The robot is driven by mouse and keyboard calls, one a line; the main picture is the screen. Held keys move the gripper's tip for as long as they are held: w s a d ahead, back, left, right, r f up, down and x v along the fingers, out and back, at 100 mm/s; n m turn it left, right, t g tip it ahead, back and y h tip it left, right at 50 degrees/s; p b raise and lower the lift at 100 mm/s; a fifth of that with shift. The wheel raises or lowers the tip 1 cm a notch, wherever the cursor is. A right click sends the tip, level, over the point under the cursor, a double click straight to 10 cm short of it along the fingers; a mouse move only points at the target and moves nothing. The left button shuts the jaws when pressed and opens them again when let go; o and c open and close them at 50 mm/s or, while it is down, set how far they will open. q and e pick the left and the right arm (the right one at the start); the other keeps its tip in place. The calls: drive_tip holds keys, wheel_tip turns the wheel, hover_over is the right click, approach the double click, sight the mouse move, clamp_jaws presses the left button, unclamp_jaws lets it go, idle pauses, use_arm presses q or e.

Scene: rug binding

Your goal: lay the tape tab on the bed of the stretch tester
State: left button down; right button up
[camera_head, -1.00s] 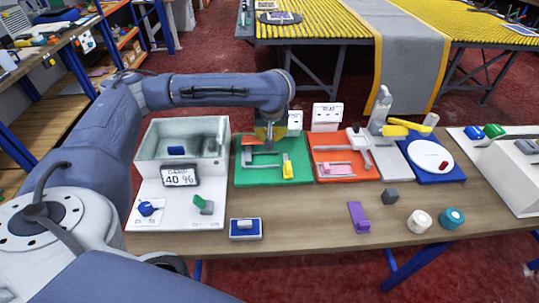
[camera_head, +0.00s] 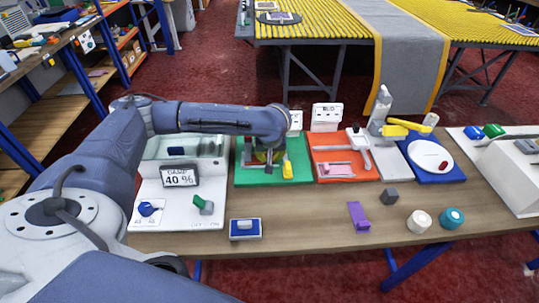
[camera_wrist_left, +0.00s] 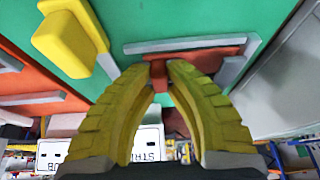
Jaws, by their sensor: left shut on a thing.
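My left gripper (camera_head: 266,162) is over the green tester board (camera_head: 250,179). In the left wrist view its yellow fingers (camera_wrist_left: 160,70) are shut on a reddish-brown tab (camera_wrist_left: 205,60). The tab is at the green surface, beside a grey L-shaped rail (camera_wrist_left: 190,43); I cannot tell whether it touches the bed. In the head view the gripper and arm mostly hide the tab. A yellow lever (camera_head: 287,169) stands on the board to the right of the gripper. A sign partly reading "STR" (camera_wrist_left: 148,143) shows behind the board in the wrist view. My right gripper is not in view.
An orange board (camera_head: 330,176) with a pink piece stands close on the right, then a blue board (camera_head: 440,177) with a white disc. A white unit with a display (camera_head: 179,176) is on the left. A purple piece (camera_head: 358,215) and a grey cube (camera_head: 389,196) lie in front.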

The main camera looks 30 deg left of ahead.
use_arm(q)
drive_tip(key=shift+f, duration=0.1)
drive_tip(key=c, duration=1.4)
unclamp_jaws()
drive_tip(key=shift+c, duration=0.2)
drive_tip(key=v, duration=1.2)
